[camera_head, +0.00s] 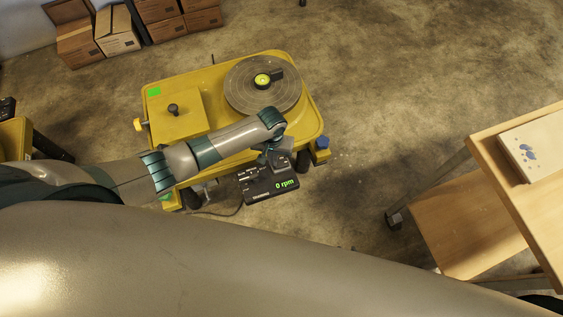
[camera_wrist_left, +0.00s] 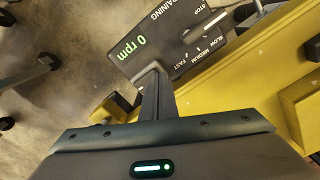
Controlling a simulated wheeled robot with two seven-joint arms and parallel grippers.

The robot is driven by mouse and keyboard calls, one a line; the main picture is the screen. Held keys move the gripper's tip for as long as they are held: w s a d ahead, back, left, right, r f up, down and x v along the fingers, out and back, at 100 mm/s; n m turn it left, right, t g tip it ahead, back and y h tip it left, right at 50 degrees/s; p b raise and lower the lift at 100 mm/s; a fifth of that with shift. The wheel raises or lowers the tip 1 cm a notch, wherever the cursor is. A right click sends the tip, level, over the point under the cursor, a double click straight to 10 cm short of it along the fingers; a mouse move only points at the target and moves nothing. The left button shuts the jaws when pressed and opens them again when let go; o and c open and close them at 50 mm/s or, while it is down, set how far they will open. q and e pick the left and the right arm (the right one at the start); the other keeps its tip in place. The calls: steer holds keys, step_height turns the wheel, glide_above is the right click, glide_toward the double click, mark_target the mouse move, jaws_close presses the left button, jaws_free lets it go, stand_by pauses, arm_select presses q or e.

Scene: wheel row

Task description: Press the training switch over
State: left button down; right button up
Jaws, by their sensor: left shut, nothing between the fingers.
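A black control box (camera_head: 258,187) with a green "0 rpm" readout sits at the front edge of the yellow machine. In the left wrist view the box (camera_wrist_left: 150,48) shows the words TRAINING and STOP at the top and SLOW, MEDIUM, FAST lower right. My right gripper is out of view.
The yellow machine (camera_head: 160,105) carries a grey round disc (camera_head: 245,92) with a yellow hub, and a black knob (camera_head: 173,108). Cardboard boxes (camera_head: 117,32) stand at the back left. A wooden table (camera_head: 490,150) stands at the right. Floor between is clear.

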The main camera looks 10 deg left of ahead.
arm_select(q)
steer(key=shift+f+b, duration=0.45)
steer(key=shift+f, duration=0.45)
steer(key=shift+r+p, duration=0.2)
steer(key=shift+p, duration=0.35)
stand_by(0.6)
steer(key=shift+s+a+r+p, duration=0.15)
steer(key=shift+s+a+p, duration=0.15)
steer(key=shift+p, duration=0.15)
steer(key=shift+s+a+r+p, duration=0.1)
steer(key=shift+s+a+p, duration=0.35)
steer(key=shift+a+p, duration=0.25)
steer(key=shift+s+a+r+p, duration=0.1)
steer(key=shift+s+a+p, duration=0.3)
steer(key=shift+a+p, duration=0.25)
steer(key=shift+s+a+p, duration=0.5)
steer(key=shift+a+p, duration=0.05)
steer(key=shift+a, duration=0.3)
steer(key=shift+s+f, duration=0.1)
